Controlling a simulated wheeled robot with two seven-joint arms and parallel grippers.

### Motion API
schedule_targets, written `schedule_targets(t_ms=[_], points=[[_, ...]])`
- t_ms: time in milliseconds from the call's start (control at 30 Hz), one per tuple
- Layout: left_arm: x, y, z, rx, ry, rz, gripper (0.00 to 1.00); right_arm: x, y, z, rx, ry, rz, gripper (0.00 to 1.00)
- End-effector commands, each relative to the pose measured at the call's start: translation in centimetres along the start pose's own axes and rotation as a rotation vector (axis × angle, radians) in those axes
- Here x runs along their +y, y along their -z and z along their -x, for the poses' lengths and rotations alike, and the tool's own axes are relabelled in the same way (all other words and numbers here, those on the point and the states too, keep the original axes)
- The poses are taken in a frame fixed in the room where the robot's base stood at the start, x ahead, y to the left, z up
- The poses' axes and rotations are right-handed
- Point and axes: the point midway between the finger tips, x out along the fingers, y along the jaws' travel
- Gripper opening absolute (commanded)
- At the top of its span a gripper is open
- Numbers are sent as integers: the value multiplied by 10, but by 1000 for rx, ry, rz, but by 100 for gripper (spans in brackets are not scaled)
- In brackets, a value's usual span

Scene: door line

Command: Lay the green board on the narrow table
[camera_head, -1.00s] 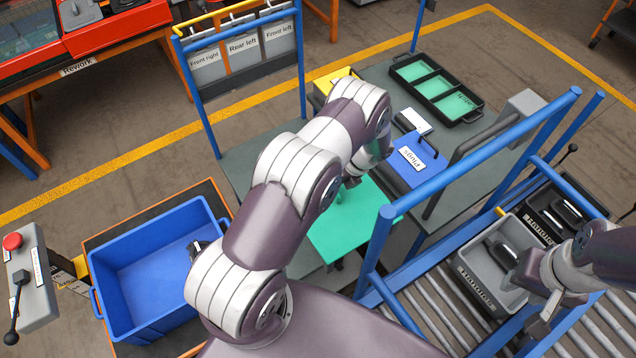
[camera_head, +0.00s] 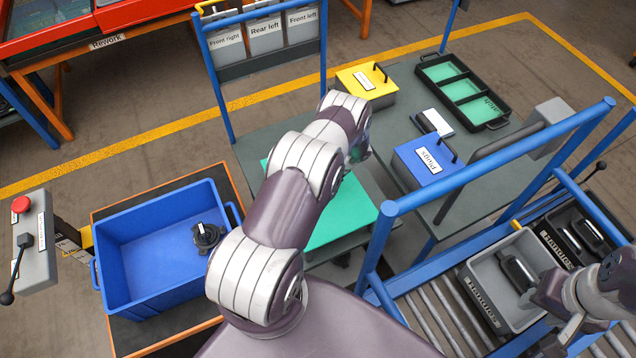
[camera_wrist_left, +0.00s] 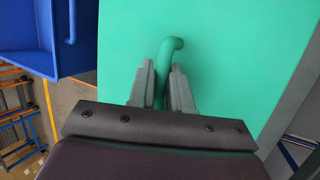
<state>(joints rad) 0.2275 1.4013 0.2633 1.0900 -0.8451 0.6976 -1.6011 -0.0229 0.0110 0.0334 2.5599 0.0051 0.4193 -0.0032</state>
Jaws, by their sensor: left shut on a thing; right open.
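The green board (camera_head: 338,222) is a flat sheet, partly hidden behind my left arm in the head view. It fills much of the left wrist view (camera_wrist_left: 225,45). My left gripper (camera_wrist_left: 164,75) is shut on the board's green bent handle (camera_wrist_left: 168,52). The head view hides that gripper behind my arm. The board looks about level over the near part of a grey table surface (camera_head: 256,150), which I take for the narrow table. I cannot tell whether they touch. My right gripper (camera_head: 568,335) is open and empty at the lower right, over the rollers.
A blue bin (camera_head: 140,255) with a black part (camera_head: 207,237) stands left. A yellow box (camera_head: 365,85), a blue Plugs box (camera_head: 422,160) and a black tray with green compartments (camera_head: 465,90) stand behind.

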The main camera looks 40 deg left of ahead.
Motion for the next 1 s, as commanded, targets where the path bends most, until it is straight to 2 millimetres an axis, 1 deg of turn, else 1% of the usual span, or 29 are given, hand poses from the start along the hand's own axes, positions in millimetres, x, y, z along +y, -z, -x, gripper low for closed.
schedule_targets(t_ms=[33, 200, 333, 367, 400, 433, 667, 767, 867, 1000], points=[[-4, 1, -6, -1, 1, 1, 0, 0, -1, -6, 0, 0, 0, 43], [-3, 1, -4, -1, 1, 1, 0, 0, 0, -2, 0, 0, 0, 43], [-4, 2, -7, -1, 1, 1, 0, 0, -1, -7, 0, 0, 0, 43], [-3, 2, -6, -1, 1, 1, 25, 0, -1, -6, 0, 0, 0, 43], [-3, 2, -5, -1, 1, 1, 38, 0, -1, -5, 0, 0, 0, 43], [-3, 2, -5, 0, 0, 1, 44, 0, -1, -5, 0, 0, 0, 43], [-3, 2, -5, 0, 0, 1, 44, 0, -1, -5, 0, 0, 0, 43], [-2, 0, 0, -1, 1, 1, 44, 0, 0, 1, 0, 0, 0, 43], [-1, 0, 20, -2, 2, 0, 44, 0, 1, 8, 0, 0, 0, 43], [-1, -1, 60, -3, 3, 0, 44, 0, 3, 22, 0, 0, 0, 43]])
